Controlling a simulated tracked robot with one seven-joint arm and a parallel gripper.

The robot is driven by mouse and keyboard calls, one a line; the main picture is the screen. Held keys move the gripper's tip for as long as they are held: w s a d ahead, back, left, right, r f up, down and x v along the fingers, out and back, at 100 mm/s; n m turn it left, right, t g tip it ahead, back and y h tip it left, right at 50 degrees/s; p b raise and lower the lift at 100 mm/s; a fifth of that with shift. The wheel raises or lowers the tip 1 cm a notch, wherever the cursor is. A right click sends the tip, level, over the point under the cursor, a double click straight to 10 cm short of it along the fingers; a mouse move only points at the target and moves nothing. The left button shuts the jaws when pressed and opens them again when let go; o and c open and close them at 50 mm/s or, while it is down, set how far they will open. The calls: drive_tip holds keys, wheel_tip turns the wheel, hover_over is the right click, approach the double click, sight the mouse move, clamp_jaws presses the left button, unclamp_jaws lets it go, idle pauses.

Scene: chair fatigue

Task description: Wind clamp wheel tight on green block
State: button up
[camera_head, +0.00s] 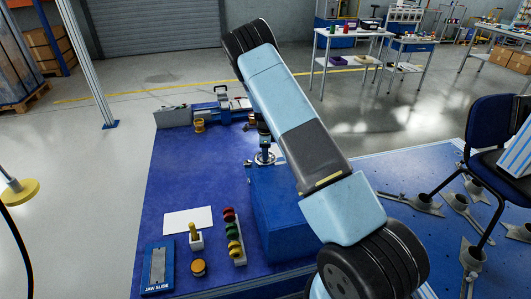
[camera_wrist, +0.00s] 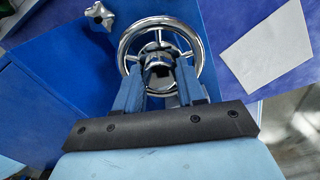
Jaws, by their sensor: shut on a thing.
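The clamp wheel is a chrome handwheel with spokes and a round hub (camera_wrist: 158,62). Its rim (camera_wrist: 160,21) fills the upper middle of the wrist view. In the head view the wheel (camera_head: 265,159) shows small at the top of a blue box-like body (camera_head: 273,205). My gripper (camera_wrist: 158,84) comes down on the wheel, with its two blue fingers on either side of the hub and shut on it. In the head view my gripper (camera_head: 264,140) is small and partly behind my arm. I cannot make out a green block; the clamp's jaws are not clearly shown.
A rack of red, green and yellow knobs (camera_head: 234,237), a yellow-topped piece (camera_head: 195,236), an orange button (camera_head: 198,267) and a jaw slide tray (camera_head: 158,268) lie at front left. A white sheet (camera_head: 188,221) lies behind them. A chair (camera_head: 492,130) stands at right. A star-shaped metal knob (camera_wrist: 100,16) is beside the wheel.

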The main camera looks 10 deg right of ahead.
drive_tip(key=m, duration=0.5)
drive_tip(key=shift+w+a+r+m, duration=0.1)
drive_tip(key=shift+w+m, duration=0.05)
drive_tip(key=shift+m, duration=2.35)
drive_tip(key=o, duration=1)
drive_tip(key=shift+o, duration=0.2)
wheel_tip(320, 180, up, 14)
drive_tip(key=shift+f, duration=0.25)
